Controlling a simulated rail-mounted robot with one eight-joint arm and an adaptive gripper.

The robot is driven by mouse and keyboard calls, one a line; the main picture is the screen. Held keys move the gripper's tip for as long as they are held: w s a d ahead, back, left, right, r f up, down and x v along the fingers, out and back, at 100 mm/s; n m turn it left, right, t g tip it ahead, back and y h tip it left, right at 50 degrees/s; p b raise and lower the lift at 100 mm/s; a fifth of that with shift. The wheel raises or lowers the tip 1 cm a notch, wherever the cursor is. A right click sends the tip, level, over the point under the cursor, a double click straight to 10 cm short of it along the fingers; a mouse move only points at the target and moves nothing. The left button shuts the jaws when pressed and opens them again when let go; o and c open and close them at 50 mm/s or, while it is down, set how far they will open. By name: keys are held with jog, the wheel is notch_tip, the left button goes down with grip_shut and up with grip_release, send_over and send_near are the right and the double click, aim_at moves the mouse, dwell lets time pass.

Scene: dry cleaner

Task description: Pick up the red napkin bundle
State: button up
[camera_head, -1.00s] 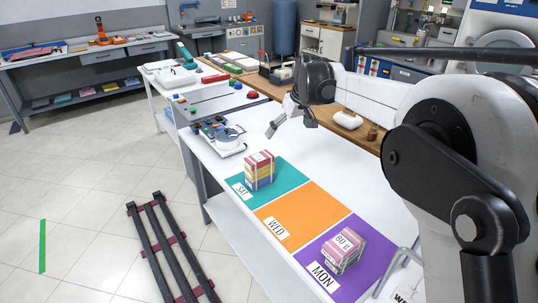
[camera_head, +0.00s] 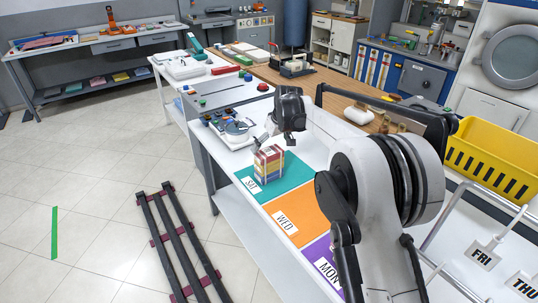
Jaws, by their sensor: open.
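A small banded bundle (camera_head: 269,164) with red, yellow and blue-purple layers stands on the teal SAT area (camera_head: 290,177) of the white table. I cannot tell for sure that it is the red napkin bundle. My gripper (camera_head: 263,142) is open, just above and behind the bundle's top, with its fingers pointing down to the left. Whether a finger touches the bundle is not clear from this view. The orange WED area (camera_head: 299,213) is bare where it shows. The purple MON area (camera_head: 318,254) is mostly hidden behind my arm, and no bundle shows on it now.
A yellow basket (camera_head: 490,152) is at the right, above a rack with FRI (camera_head: 484,257) and THU tags. A wooden counter (camera_head: 330,92) runs behind. A dark slatted frame (camera_head: 178,243) lies on the floor.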

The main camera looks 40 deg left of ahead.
aim_at(269, 151)
jog(key=shift+w+p+x, duration=0.15)
jog(key=shift+p+x, duration=0.1)
jog(key=shift+x, duration=1.15)
jog(key=shift+w+p+x, duration=0.1)
jog(key=shift+p+x, duration=0.1)
jog(key=shift+x, duration=1.15)
jog(key=shift+d, duration=0.15)
jog(key=shift+c, duration=0.4)
jog(key=c, duration=0.9)
jog(key=shift+r, duration=0.1)
